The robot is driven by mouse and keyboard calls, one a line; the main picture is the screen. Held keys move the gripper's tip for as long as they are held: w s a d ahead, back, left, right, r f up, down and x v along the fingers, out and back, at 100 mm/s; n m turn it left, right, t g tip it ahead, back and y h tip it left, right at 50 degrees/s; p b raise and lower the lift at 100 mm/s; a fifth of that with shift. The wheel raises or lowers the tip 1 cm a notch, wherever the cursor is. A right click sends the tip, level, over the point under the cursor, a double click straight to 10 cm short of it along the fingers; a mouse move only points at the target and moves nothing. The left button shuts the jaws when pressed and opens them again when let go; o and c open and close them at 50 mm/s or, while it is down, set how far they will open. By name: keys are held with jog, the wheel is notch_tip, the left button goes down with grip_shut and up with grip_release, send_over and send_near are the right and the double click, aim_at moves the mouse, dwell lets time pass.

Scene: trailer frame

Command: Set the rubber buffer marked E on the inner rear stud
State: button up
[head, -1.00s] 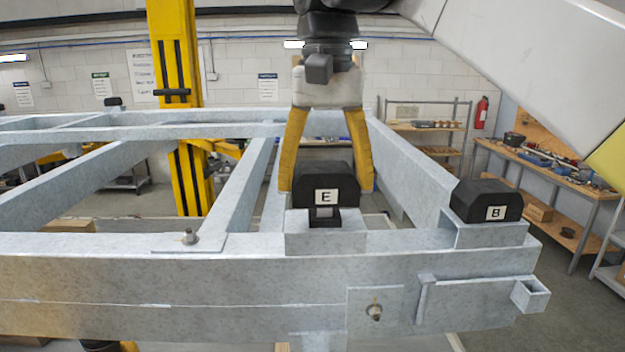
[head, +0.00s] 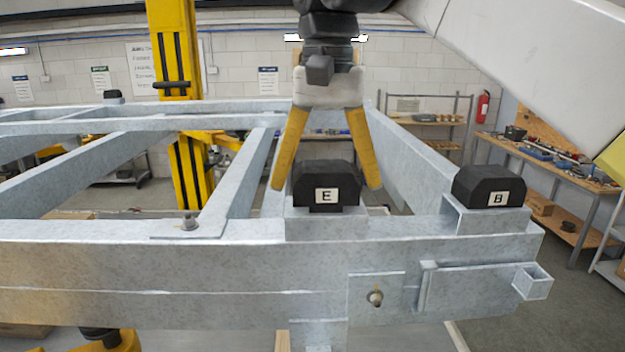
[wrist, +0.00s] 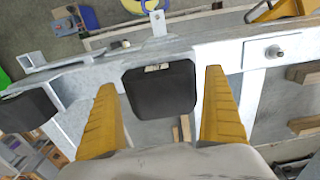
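The black rubber buffer marked E (head: 340,179) stands upright on the raised grey bracket (head: 327,226) on top of the near frame beam. Its label faces the head camera, and its underside and any stud beneath it are hidden. My gripper (head: 325,188) straddles the buffer from above with its yellow fingers spread. The wrist view shows the buffer (wrist: 160,92) between the fingers with a gap on both sides. A bare stud (head: 189,223) rises from a plate on the beam to the left; it also shows in the wrist view (wrist: 276,52).
The buffer marked B (head: 489,187) sits on a second bracket (head: 488,222) to the right, near the beam's end. A yellow lift post (head: 186,150) stands behind on the left. A workbench (head: 550,160) with tools lies at the far right.

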notch_tip(320, 180, up, 8)
jog(key=shift+f, duration=0.25)
